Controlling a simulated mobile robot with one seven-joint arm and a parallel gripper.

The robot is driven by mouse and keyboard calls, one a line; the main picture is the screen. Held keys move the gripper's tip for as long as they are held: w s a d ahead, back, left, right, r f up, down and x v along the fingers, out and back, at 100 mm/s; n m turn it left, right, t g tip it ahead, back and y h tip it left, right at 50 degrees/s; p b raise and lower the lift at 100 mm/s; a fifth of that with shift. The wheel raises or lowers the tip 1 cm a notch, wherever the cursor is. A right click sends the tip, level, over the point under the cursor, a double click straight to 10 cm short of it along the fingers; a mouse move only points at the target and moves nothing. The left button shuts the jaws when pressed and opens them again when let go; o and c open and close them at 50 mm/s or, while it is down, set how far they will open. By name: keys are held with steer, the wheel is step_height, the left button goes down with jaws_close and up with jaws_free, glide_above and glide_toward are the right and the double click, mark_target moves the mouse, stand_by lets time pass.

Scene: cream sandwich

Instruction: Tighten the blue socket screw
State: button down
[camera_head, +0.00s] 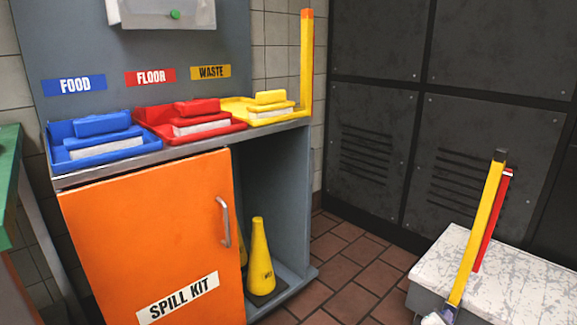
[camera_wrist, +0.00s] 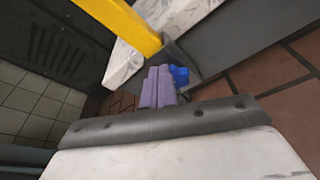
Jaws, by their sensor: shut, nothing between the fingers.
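The blue socket screw (camera_wrist: 179,75) shows in the wrist view as a small blue knob at the lower end of a yellow handle (camera_wrist: 122,24), beside a dark grey bracket (camera_wrist: 182,57). My gripper (camera_wrist: 158,72) shows as two pale purple fingers, shut together and empty. Its fingertips are just left of the blue screw in the picture; I cannot tell whether they touch it.
A red handle (camera_head: 494,220) stands behind the yellow one, over a chipped white block (camera_head: 510,271). An orange spill kit cabinet (camera_head: 150,240) stands left, with blue, red and yellow trays above and a yellow cone (camera_head: 262,262) in its open bay. Brown floor tiles (camera_head: 345,268) lie clear between.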

steer(key=shift+w+d, duration=0.5)
steer(key=shift+d, duration=0.05)
steer(key=shift+f+b, duration=0.2)
steer(key=shift+b, duration=0.2)
steer(key=shift+s, duration=0.1)
stand_by(0.4)
steer(key=shift+s+d+f+p, duration=0.3)
steer(key=shift+s+d+p, duration=0.1)
steer(key=shift+s+d, duration=0.15)
steer(key=shift+s+f, duration=0.15)
steer(key=shift+f, duration=0.05)
steer(key=shift+s+d+f, duration=0.15)
steer(key=shift+d+f, duration=0.05)
steer(key=shift+f, duration=0.05)
stand_by(0.4)
